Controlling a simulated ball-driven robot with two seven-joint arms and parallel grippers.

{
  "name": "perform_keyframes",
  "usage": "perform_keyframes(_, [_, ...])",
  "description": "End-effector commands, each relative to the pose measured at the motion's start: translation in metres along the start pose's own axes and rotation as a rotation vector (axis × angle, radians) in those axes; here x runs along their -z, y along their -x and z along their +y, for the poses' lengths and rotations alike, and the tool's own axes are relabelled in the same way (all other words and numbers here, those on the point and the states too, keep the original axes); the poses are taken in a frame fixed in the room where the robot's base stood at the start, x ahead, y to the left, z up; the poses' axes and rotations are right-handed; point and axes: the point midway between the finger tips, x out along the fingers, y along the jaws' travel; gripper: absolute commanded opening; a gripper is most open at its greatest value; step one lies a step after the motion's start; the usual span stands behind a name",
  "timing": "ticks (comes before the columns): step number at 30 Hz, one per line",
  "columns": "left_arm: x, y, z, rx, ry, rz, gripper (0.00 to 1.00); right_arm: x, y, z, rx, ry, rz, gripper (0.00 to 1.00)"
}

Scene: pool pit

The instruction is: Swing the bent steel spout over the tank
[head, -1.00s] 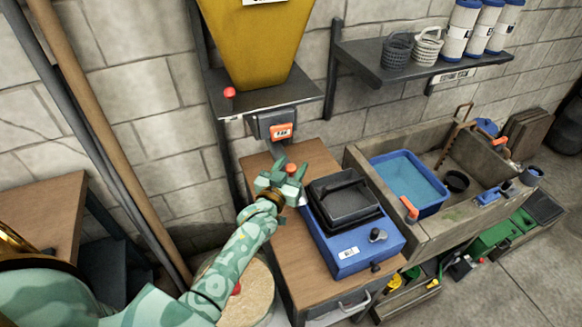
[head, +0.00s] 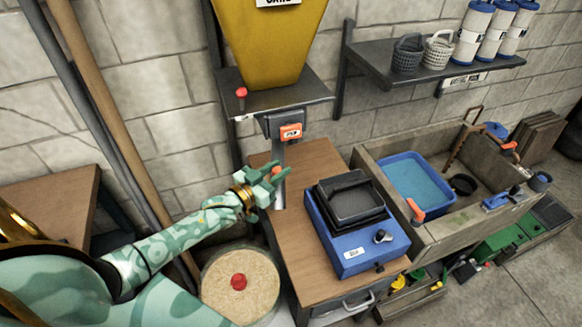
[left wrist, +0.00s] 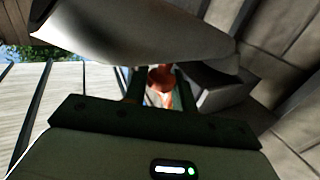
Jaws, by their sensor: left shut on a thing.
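The bent steel spout (head: 279,155) hangs down from the grey outlet box under a yellow hopper, and its lower end is partly hidden by my gripper. My left gripper (head: 272,176) is at this lower end, shut on an orange-red grip, which shows between the fingers in the left wrist view (left wrist: 160,78). A large pale curved surface fills the top of that view; I cannot tell what it is. A blue tub of water (head: 447,192) sits in the stone sink at the right; I cannot tell whether it is the tank. My right gripper is not in view.
A blue scale (head: 345,255) with a black tray stands on the wooden cabinet (head: 285,240) close to the right of my gripper. The yellow hopper (head: 268,40) and its steel shelf are above. A round bin with a red-knobbed lid (head: 240,300) stands below my arm.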

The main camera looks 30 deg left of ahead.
Motion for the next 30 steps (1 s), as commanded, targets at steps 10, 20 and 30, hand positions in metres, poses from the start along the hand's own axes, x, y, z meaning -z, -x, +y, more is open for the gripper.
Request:
perform_keyframes(10, [-0.007,0.029,-0.04,-0.251,-0.006,-0.003,0.0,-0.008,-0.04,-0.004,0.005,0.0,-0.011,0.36])
perform_keyframes(20, [-0.004,0.04,-0.059,-0.374,-0.002,0.0,0.0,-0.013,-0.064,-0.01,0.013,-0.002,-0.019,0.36])
perform_keyframes(30, [0.0,0.041,-0.063,-0.392,-0.002,0.001,0.0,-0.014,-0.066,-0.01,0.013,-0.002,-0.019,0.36])
